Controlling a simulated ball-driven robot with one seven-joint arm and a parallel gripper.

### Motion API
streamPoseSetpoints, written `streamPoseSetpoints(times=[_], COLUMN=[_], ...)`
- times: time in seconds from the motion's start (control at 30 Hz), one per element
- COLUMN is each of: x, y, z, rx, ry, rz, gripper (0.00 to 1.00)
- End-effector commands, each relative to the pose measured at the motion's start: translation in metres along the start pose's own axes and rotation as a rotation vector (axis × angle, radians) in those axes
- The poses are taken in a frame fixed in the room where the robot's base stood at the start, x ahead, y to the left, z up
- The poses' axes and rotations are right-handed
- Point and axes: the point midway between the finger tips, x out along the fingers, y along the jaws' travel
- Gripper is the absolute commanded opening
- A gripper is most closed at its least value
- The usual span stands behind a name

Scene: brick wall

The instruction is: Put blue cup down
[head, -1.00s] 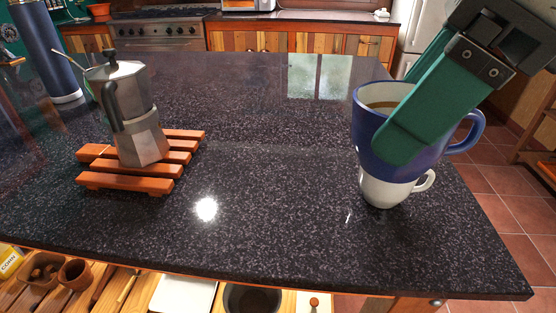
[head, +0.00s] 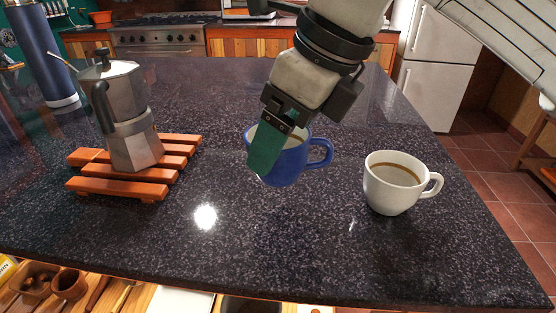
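The blue cup (head: 291,167) is upright at the middle of the dark speckled counter (head: 290,245), its handle pointing right. My gripper (head: 266,150) comes down from above, with one green finger against the cup's front left side. The other finger is hidden. The gripper looks shut on the cup. The cup's base is at or very near the counter top; I cannot tell if it touches. The white cup (head: 394,190) stands to the right, apart from the blue cup, with brown liquid in it.
A metal moka pot (head: 128,125) stands on an orange wooden trivet (head: 120,187) at the left. A tall blue flask (head: 45,60) is at the far left. The counter in front of the blue cup is clear. Its right edge lies beyond the white cup.

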Motion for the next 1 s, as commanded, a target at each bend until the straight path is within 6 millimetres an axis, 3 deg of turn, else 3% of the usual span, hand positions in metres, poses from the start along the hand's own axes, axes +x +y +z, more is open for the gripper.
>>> streamPoseSetpoints(times=[0.17, 0.33, 0.7, 0.73, 0.93, 1.0], x=[0.017, 0.038, 0.042, 0.041, 0.041, 0.041], y=[-0.001, -0.001, -0.001, -0.001, -0.001, -0.001], z=[0.003, -0.007, -0.009, -0.009, -0.009, -0.009], rx=[-0.001, 0.000, -0.001, -0.001, -0.001, -0.001], ry=[0.000, -0.002, -0.001, -0.001, -0.001, -0.001], rz=[0.002, 0.002, 0.000, 0.000, 0.000, 0.000], gripper=[0.39, 0.39, 0.39, 0.81, 1.00, 1.00])
